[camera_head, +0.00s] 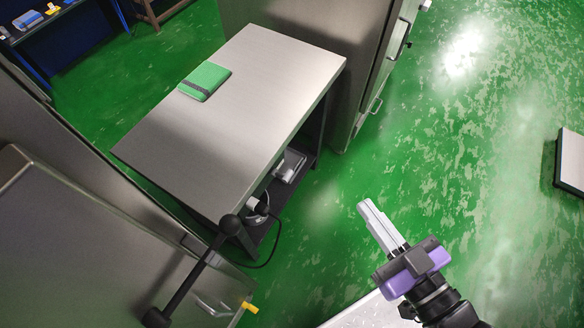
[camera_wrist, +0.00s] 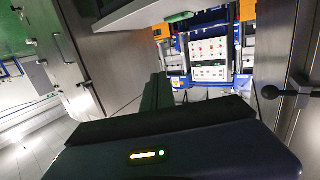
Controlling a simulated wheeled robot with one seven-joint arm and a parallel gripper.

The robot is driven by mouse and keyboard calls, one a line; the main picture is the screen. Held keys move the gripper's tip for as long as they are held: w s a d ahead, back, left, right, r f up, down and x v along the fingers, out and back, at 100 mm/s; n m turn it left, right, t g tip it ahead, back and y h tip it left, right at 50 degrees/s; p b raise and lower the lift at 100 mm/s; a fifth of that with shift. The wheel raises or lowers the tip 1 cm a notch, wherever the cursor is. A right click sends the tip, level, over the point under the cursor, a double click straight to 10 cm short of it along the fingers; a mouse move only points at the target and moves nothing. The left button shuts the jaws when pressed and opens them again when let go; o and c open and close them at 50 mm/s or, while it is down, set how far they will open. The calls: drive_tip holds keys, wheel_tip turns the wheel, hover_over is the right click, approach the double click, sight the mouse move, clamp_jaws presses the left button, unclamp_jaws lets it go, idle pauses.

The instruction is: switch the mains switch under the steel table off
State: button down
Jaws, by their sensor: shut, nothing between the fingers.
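The steel table (camera_head: 240,85) stands left of centre in the head view, seen from above at a slant. Under its near edge, a small pale and dark fitting (camera_head: 257,206) shows with a black cable hanging from it. I cannot tell whether it is the mains switch, and no switch position can be read. My gripper (camera_head: 368,207) is shut and empty, over the green floor to the right of the table and apart from it. Its fingers (camera_wrist: 157,88) point forward in the wrist view, where no mains switch can be made out.
A green notebook (camera_head: 204,81) lies on the tabletop. A grey object (camera_head: 290,165) sits under the table. A lever with black knobs (camera_head: 190,285) is by the steel cabinet at lower left. A tall steel cabinet (camera_head: 300,40) stands behind the table. Open floor (camera_head: 440,150) lies right.

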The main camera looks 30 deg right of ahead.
drive_tip(key=w+d+f+n+g+p, duration=0.1)
drive_tip(key=w+d+f+g+p, duration=0.2)
drive_tip(key=w, duration=0.8)
drive_tip(key=w+d+f+g+p, duration=0.15)
drive_tip(key=w+d+p, duration=0.25)
drive_tip(key=w, duration=0.7)
drive_tip(key=s+a+f+n+g+y, duration=0.2)
drive_tip(key=a+f+n+g+y, duration=0.2)
drive_tip(key=f, duration=0.4)
drive_tip(key=shift+s+a+f+n+g, duration=0.2)
drive_tip(key=shift+a+f+n+g, duration=0.1)
drive_tip(key=shift+a+n+g, duration=0.35)
drive_tip(key=shift+a+f, duration=0.1)
drive_tip(key=shift+a, duration=0.05)
hover_over(292, 173)
drive_tip(key=s, duration=0.2)
wheel_tip(292, 173, down, 7)
drive_tip(key=shift+w+a+f+p, duration=0.1)
drive_tip(key=shift+f+p, duration=0.05)
drive_tip(key=shift+f, duration=0.55)
drive_tip(key=shift+w+a+f+p, duration=0.1)
drive_tip(key=shift+a+f, duration=0.05)
drive_tip(key=shift+f, duration=0.6)
drive_tip(key=shift+w+a+f+p, duration=0.1)
drive_tip(key=shift+f+p, duration=0.05)
drive_tip(key=shift+f, duration=0.55)
